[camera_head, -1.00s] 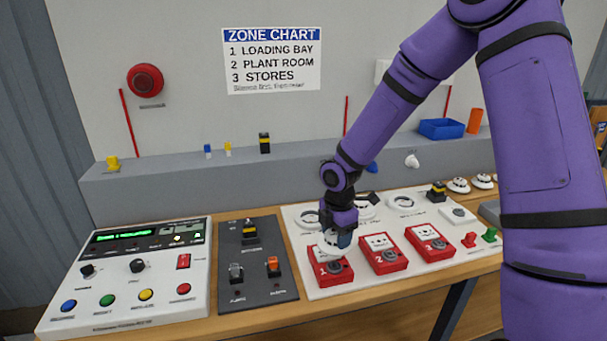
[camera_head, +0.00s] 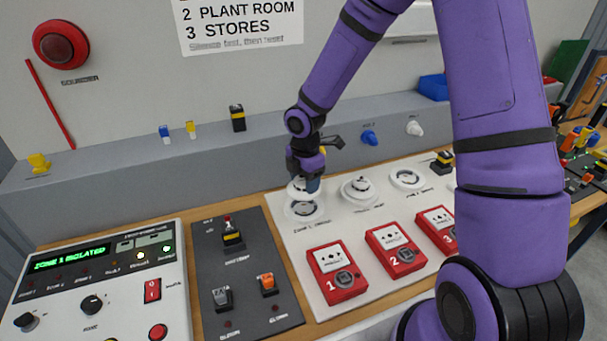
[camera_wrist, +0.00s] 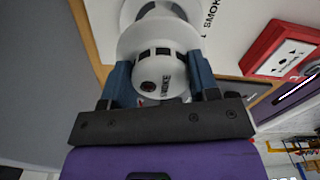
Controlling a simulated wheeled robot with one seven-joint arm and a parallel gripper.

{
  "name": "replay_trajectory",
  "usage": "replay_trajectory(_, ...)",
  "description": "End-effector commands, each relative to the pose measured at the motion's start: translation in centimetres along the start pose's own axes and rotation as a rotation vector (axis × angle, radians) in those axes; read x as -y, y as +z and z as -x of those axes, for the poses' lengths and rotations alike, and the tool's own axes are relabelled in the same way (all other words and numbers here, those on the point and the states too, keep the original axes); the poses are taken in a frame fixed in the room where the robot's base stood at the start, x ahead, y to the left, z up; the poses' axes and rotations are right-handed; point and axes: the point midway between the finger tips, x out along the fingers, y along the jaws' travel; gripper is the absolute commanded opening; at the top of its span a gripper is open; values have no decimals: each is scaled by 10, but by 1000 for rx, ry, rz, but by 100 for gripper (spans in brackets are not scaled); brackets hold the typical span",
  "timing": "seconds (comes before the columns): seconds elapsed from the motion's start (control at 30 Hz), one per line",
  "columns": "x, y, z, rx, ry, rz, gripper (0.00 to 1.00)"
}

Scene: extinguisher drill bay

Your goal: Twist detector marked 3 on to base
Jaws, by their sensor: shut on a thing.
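My gripper (camera_head: 306,184) is shut on a white round smoke detector (camera_wrist: 162,82), which sits between its blue fingers in the wrist view. In the head view the detector (camera_head: 298,190) is over the leftmost round white base (camera_head: 307,213) on the white board. I cannot tell whether they touch. A middle base (camera_head: 358,189) carries what looks like a white fitting. The right base (camera_head: 407,178) is a ring that looks empty.
Red call points 1 (camera_head: 338,272), 2 (camera_head: 395,250) and 3 (camera_head: 437,228) stand in front of the bases. A dark switch panel (camera_head: 243,275) and a control panel (camera_head: 95,290) reading ZONE 1 ISOLATED are at left. A grey ledge (camera_head: 110,190) runs behind.

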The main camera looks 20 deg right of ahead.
Motion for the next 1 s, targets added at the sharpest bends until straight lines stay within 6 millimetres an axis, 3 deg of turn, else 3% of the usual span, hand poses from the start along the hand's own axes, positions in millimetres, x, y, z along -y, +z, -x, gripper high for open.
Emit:
replay_trajectory(0.5,0,0,-38,0,-2,1,30)
replay_trajectory(1.0,0,0,-42,0,0,1,30)
